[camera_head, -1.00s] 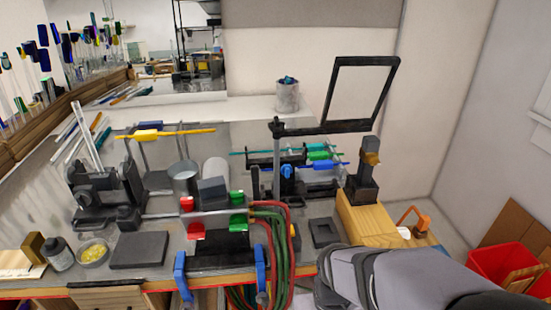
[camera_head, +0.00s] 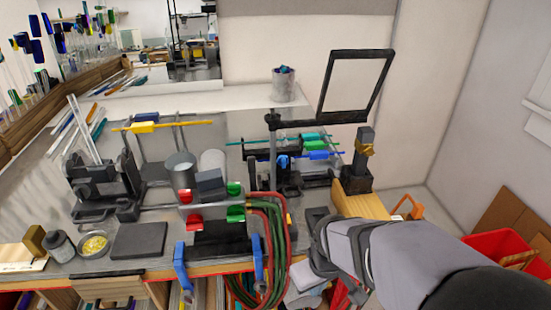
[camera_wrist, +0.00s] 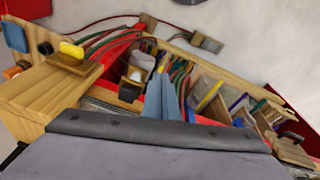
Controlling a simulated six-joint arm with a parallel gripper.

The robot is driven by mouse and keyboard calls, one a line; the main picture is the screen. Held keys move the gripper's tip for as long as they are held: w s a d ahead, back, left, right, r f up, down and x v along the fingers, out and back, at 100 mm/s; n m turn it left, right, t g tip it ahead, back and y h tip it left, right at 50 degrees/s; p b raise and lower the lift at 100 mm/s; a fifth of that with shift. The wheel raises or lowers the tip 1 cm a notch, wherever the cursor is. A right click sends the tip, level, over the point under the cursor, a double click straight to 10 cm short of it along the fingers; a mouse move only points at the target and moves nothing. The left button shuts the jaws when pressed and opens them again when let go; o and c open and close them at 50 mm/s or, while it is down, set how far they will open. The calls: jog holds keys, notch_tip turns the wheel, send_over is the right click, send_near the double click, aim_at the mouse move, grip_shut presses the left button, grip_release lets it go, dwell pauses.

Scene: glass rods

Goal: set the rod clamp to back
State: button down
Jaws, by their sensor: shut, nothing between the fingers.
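The likely rod clamp is a dark fixture with a blue knob (camera_head: 282,161) on a black post, left of the rack of coloured rods (camera_head: 318,146) at the back of the bench. Its setting is too small to read. My gripper (camera_head: 318,232) is at the end of the grey-sleeved arm, at the front right of the bench, apart from the fixture. It is shut and empty; its fingertips are hard to make out. The wrist view shows a grey sleeve and bench clutter, with no clamp in it.
A black-framed panel (camera_head: 356,82) stands over the back right. A wooden block (camera_head: 360,204) with a dark tool is just right of my gripper. Red and green hoses (camera_head: 270,225) hang at the front edge, beside blue clamps (camera_head: 181,264). A black holder (camera_head: 100,180) stands left.

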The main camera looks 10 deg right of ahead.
aim_at(269, 157)
jog(key=w+d+r+n+t, duration=0.1)
jog(key=w+n+t, duration=0.1)
jog(key=w, duration=0.4)
jog(key=w+d+r+n+t+b, duration=0.1)
jog(key=w+r+n+t, duration=0.1)
jog(key=w, duration=0.4)
jog(key=w+d+r+n+t+b, duration=0.1)
jog(key=w+n+t, duration=0.2)
jog(key=w, duration=0.3)
jog(key=shift+w+d+r+t, duration=0.1)
jog(key=shift+d+r+t, duration=0.15)
jog(key=shift+t, duration=0.25)
jog(key=w+n+t, duration=0.1)
jog(key=w+r+n+t+y+b, duration=0.1)
jog(key=w, duration=0.1)
jog(key=w+a+n+t+b, duration=0.1)
jog(key=n, duration=0.1)
jog(key=shift+w+a+r+t+y, duration=0.1)
jog(key=shift+w+r+t+y, duration=0.1)
jog(key=shift+w+t+y, duration=0.1)
jog(key=shift+w+a+r+n+t+y+b, duration=0.1)
jog(key=shift+a+r+n+t+y+b, duration=0.4)
jog(key=shift+n+y, duration=0.4)
jog(key=shift+w+a+r+n+t+y+b, duration=0.1)
jog(key=shift+a+r+n+t+y+b, duration=0.2)
jog(key=shift+a+r+n+t+y, duration=0.5)
jog(key=shift+w+a+r+n+t+y+b, duration=0.1)
jog(key=shift+a+r+n+t+y+b, duration=0.3)
jog(key=shift+r+n+t+y, duration=0.5)
jog(key=shift+f, duration=0.2)
